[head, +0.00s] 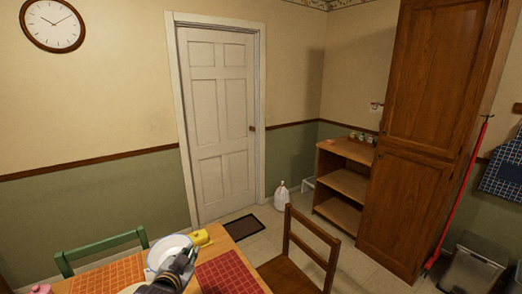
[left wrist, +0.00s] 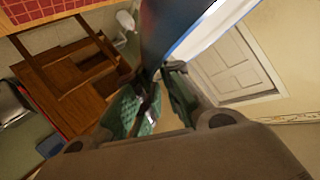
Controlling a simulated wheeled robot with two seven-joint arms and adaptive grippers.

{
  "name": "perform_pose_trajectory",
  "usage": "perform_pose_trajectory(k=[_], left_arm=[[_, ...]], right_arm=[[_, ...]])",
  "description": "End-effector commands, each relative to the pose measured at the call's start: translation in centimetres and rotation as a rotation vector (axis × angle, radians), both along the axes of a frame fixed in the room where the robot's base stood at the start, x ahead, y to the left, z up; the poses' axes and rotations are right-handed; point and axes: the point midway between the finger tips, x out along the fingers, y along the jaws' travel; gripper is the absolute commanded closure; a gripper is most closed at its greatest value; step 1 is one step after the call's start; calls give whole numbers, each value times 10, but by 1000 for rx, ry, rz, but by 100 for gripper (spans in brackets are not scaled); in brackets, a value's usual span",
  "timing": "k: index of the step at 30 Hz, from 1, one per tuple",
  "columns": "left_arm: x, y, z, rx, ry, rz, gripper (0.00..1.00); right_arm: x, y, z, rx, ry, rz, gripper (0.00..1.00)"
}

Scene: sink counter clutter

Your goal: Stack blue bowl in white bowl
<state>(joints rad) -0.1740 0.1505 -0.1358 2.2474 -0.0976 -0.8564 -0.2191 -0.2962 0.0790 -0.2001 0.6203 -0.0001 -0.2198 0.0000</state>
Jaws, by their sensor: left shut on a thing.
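My left gripper (head: 184,262) is over the table at the bottom of the head view. It is shut on the blue bowl, whose dark blue outside and pale inside show at the top of the left wrist view (left wrist: 172,28). The fingertips (left wrist: 160,75) meet at the bowl's edge, and the bowl looks tilted in that view. In the head view a round bowl with a pale inside (head: 168,246) is at the gripper, and I take it for the held one. A white rim (head: 132,289) shows partly below my gripper; I cannot tell if it is the white bowl. My right gripper is not in view.
The table has an orange placemat (head: 108,277) on the left and a red placemat (head: 228,274) on the right. A yellow object (head: 200,238) lies behind the bowl. A green chair (head: 100,250) and a brown chair (head: 300,255) stand at the table.

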Motion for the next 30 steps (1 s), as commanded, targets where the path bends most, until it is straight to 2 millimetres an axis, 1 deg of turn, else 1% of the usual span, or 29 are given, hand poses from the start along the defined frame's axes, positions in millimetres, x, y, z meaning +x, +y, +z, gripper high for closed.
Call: perform_pose_trajectory(k=[1,5,21,25,30], left_arm=[[-4,0,-4,-3,2,4,100],[-14,2,-17,-1,2,16,100],[-62,-1,-69,-1,2,36,100],[-70,-2,-77,-1,0,36,100],[-76,-1,-82,-1,-2,36,100]], right_arm=[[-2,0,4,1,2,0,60],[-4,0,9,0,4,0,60],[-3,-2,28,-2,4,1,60],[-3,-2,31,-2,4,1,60],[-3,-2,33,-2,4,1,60]])
